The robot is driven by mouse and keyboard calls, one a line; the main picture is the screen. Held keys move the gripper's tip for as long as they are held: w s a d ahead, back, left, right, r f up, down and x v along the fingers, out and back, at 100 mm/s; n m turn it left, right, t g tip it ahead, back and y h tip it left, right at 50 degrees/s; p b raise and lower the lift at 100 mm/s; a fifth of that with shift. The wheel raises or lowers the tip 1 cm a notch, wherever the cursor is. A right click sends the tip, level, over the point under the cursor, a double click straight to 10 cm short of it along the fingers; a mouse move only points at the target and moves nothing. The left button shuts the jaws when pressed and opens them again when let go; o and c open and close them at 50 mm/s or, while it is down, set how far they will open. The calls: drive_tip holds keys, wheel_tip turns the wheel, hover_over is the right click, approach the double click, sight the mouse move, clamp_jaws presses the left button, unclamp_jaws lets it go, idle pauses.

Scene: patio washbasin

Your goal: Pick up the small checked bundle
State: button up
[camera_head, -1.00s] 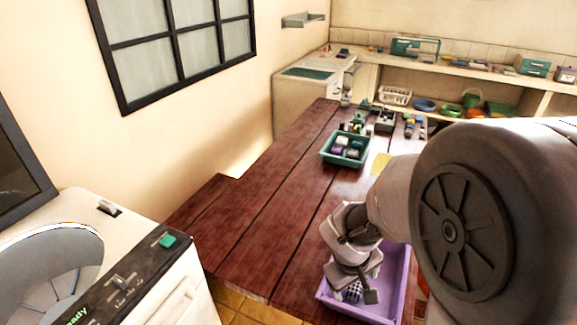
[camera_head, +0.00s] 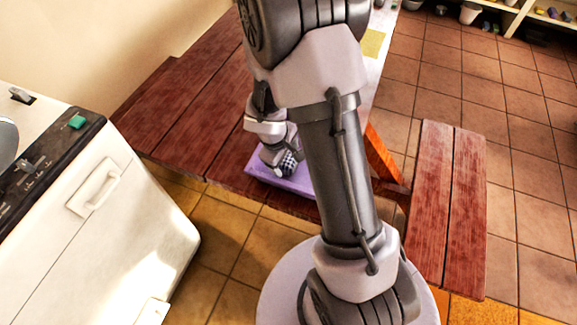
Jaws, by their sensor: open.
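The small checked bundle (camera_head: 289,165), dark blue and white, shows at the tip of my gripper. It sits in or just above the purple tray (camera_head: 260,172) on the wooden table. My gripper (camera_head: 280,162) points down over the tray with its jaws open, right at the bundle. The bundle is partly covered by the gripper, and I cannot tell whether a finger touches it. My arm hides the right part of the tray.
The dark red picnic table (camera_head: 190,115) runs away behind my arm, with a bench (camera_head: 450,190) at right. A white machine (camera_head: 110,200) stands at left. A yellow cloth (camera_head: 372,42) lies farther back. Tiled floor (camera_head: 400,95) is open at right.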

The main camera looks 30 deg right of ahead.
sight(288, 160)
drive_tip(key=b+x, duration=0.2)
drive_tip(key=x, duration=0.3)
drive_tip(key=shift+w+r, duration=0.1)
drive_tip(key=shift+w, duration=0.05)
drive_tip(key=shift+r, duration=0.2)
drive_tip(key=c, duration=1.4)
